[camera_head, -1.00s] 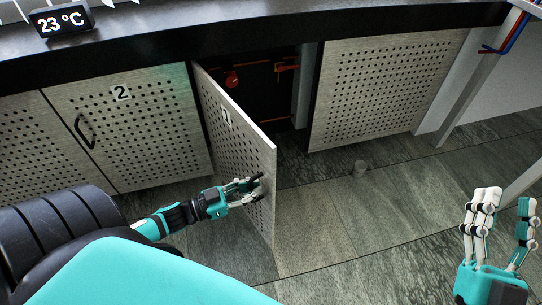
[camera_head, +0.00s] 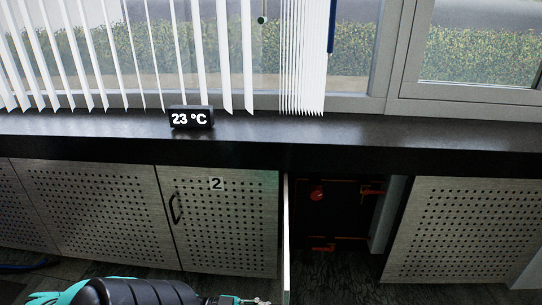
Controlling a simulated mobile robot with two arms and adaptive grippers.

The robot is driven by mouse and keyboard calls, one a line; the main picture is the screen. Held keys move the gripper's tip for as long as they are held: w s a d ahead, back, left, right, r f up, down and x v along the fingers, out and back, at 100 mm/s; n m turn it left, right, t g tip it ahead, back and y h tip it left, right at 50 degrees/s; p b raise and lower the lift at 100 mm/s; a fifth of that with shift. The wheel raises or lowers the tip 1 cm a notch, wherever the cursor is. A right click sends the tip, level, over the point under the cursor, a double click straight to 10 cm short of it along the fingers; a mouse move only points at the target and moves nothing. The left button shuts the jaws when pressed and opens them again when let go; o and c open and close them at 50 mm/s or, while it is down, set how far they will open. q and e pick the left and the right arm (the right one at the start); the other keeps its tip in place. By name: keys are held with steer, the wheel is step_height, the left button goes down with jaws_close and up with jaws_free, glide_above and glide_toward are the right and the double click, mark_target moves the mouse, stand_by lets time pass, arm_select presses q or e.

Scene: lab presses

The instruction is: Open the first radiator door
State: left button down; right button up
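The first radiator door (camera_head: 286,235) stands swung outward and shows nearly edge-on as a thin light strip. Its number and handle are hidden from this angle. The dark radiator compartment (camera_head: 335,215) behind it is open, with red valves and pipes inside. My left gripper (camera_head: 258,301) is at the bottom edge, just left of the door's lower visible part. Its fingers are mostly cut off, so I cannot tell whether they are open, shut or touching the door. My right gripper is out of view.
The closed door 2 (camera_head: 222,225) with a black handle is left of the opening. A perforated panel (camera_head: 460,230) is to the right. A black sill (camera_head: 300,140) runs above, bearing a 23 °C display (camera_head: 191,117). White blinds (camera_head: 300,60) hang at the window.

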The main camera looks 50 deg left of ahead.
arm_select(q)
steer(key=c, duration=1.4)
jaws_free()
steer(key=shift+s+a, duration=0.1)
steer(key=v, duration=1.1)
steer(key=shift+s+a, duration=0.25)
steer(key=shift+a, duration=0.05)
